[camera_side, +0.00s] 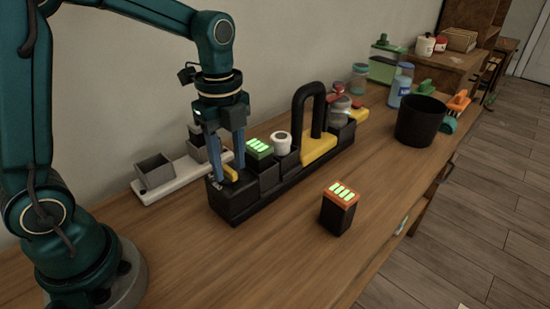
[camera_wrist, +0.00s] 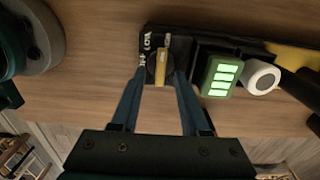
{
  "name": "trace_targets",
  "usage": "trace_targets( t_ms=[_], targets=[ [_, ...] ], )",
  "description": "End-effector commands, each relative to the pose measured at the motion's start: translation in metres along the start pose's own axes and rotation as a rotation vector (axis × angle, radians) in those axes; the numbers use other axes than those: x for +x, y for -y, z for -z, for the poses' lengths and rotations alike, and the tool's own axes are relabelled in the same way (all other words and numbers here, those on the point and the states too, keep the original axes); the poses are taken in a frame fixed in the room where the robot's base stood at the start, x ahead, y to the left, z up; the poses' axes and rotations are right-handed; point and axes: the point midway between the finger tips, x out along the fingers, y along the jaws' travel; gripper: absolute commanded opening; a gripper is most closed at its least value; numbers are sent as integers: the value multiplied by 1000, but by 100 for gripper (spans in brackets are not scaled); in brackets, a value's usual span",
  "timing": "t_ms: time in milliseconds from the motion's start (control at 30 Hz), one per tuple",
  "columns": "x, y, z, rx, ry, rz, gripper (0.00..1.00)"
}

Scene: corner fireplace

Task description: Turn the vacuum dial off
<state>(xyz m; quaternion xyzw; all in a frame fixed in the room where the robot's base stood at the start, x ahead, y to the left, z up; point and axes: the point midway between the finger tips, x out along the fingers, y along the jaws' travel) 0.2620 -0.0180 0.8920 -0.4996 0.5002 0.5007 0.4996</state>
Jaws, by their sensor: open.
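The dial is a dark round knob with a yellow bar across it (camera_wrist: 161,68), on the left end of a long black unit (camera_side: 240,206). In the side view the yellow bar (camera_side: 231,173) shows between my fingers. In the wrist view the bar runs roughly up and down the picture, and white lettering (camera_wrist: 147,43) is beside the knob, too small to read surely. My gripper (camera_side: 229,174) points straight down over the dial. Its blue fingers (camera_wrist: 160,76) are open, one on each side of the knob; whether they touch it I cannot tell.
Beside the dial on the unit are a green-lit block (camera_side: 259,148), a white round knob (camera_side: 282,143) and a black arch on a yellow base (camera_side: 318,149). An orange-topped block (camera_side: 339,209) stands in front. A black bin (camera_side: 421,122) is farther right. Grey boxes (camera_side: 155,172) stand behind.

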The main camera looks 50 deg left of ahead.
Motion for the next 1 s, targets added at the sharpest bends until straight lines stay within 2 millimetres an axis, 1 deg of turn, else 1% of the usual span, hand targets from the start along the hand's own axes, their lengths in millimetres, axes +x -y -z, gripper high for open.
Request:
trace_targets(
  t_ms=[100,333,367,400,433,467,767,1000],
  targets=[
    [6,0,0,0,0,-1,45],
    [6,0,0,0,0,2,45],
    [6,0,0,0,0,2,34],
    [6,0,0,0,0,2,18],
    [6,0,0,0,0,2,7],
    [6,0,0,0,0,2,0],
    [6,0,0,-11,0,2,0],
    [6,1,0,-101,-1,2,0]
  ],
)
